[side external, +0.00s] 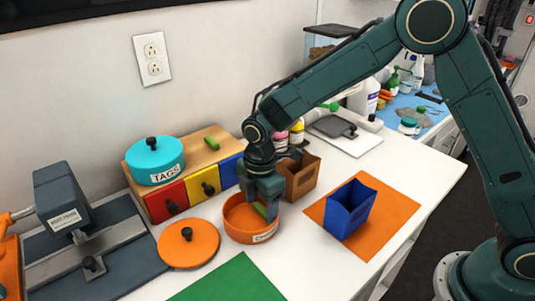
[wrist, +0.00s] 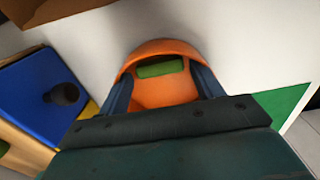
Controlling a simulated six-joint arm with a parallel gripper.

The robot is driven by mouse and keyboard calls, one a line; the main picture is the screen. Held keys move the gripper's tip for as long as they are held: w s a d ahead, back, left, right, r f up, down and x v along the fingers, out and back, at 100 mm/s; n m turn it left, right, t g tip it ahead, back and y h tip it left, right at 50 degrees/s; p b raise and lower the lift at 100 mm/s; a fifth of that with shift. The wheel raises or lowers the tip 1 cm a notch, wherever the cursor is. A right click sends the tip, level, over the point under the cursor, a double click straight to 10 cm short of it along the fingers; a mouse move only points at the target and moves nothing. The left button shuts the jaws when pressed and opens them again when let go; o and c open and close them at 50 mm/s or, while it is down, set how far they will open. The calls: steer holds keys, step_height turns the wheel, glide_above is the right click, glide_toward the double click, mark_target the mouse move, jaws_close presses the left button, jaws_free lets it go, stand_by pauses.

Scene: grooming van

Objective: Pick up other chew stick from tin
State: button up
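The orange tin (side external: 237,229), with a white label on its front, stands open on the white table. A green chew stick (wrist: 160,68) lies inside it in the wrist view, and part of it shows in the side view (side external: 260,210). My gripper (side external: 265,203) points down into the tin. In the wrist view its two fingers stand apart at either side of the stick, with orange tin floor visible between them. Another green stick (side external: 211,143) lies on top of the wooden drawer box. The tin's orange lid (side external: 188,243) lies flat on the table to its left.
A brown open box (side external: 300,178) stands close behind the tin. A blue open box (side external: 349,208) stands on an orange mat (side external: 390,210) to the right. A green mat (side external: 230,282) lies in front. The drawer box (side external: 165,190) carries a teal TAGS tin (side external: 155,160).

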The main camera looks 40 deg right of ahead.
mark_target(261, 209)
steer(key=shift+s+f, duration=0.15)
steer(key=shift+f, duration=0.4)
steer(key=c, duration=0.8)
steer(key=shift+d, duration=0.1)
steer(key=shift+c, duration=0.2)
steer(key=shift+r, duration=0.2)
steer(key=shift+r, duration=0.6)
step_height(261, 209, up, 19)
steer(key=shift+f, duration=0.1)
steer(key=shift+w, duration=0.2)
